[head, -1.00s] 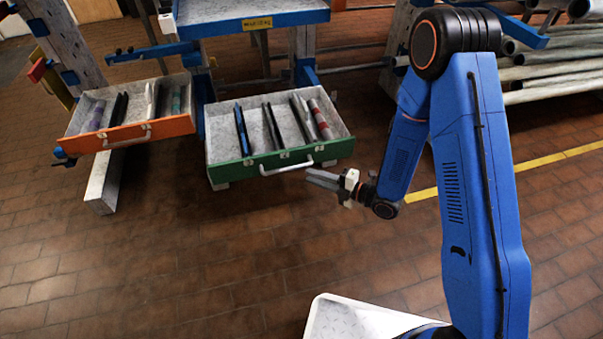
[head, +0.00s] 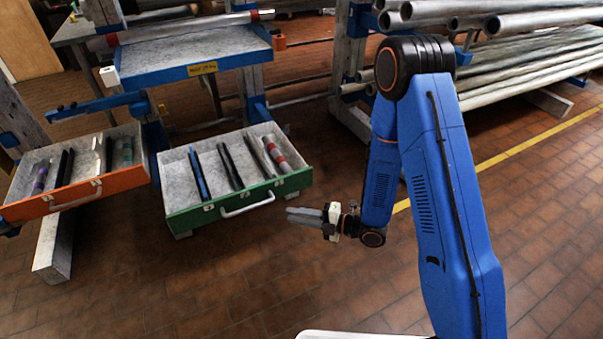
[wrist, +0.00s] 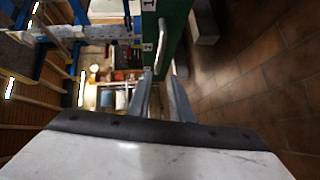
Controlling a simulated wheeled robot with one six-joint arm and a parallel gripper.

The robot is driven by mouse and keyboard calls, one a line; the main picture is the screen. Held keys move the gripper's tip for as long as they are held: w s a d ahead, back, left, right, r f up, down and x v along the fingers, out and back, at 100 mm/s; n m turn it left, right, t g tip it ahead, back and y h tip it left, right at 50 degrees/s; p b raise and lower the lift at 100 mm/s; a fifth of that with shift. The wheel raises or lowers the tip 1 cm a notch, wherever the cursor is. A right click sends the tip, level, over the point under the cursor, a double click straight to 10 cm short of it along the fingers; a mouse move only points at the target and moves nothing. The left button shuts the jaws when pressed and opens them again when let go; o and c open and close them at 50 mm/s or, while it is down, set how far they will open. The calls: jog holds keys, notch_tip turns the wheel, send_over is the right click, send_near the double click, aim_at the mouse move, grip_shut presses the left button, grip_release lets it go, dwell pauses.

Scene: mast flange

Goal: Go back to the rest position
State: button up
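My gripper (head: 298,215) hangs in free air to the right of and below the green drawer's front in the head view, apart from it. In the wrist view its two grey fingers (wrist: 161,97) stand apart with nothing between them. My blue arm is bent, with the elbow high on the right.
An open green drawer (head: 238,202) and an open orange drawer (head: 76,199) hold several rods each. A blue-edged work table (head: 180,60) stands behind, with a pipe rack (head: 500,65) at the back right. The brick floor (head: 240,285) in front is clear.

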jog(key=shift+w, duration=0.1)
jog(key=w+d+r+m+t+h, duration=0.4)
jog(key=w+d+r+m+h, duration=0.3)
jog(key=w+d+r, duration=0.3)
jog(key=s+d+r+m+t+h, duration=0.15)
jog(key=d+r+m+h, duration=0.25)
jog(key=d+r+m, duration=0.45)
jog(key=s+d+r+m+h, duration=0.3)
jog(key=d+r+h, duration=0.15)
jog(key=d, duration=0.75)
jog(key=s+d+r+m+g, duration=0.2)
jog(key=s+m, duration=0.4)
jog(key=s, duration=0.8)
jog(key=s+d+r+m+g, duration=0.2)
jog(key=s+r+m, duration=0.4)
jog(key=s, duration=0.8)
jog(key=shift+d+m, duration=0.65)
jog(key=shift+d, duration=0.25)
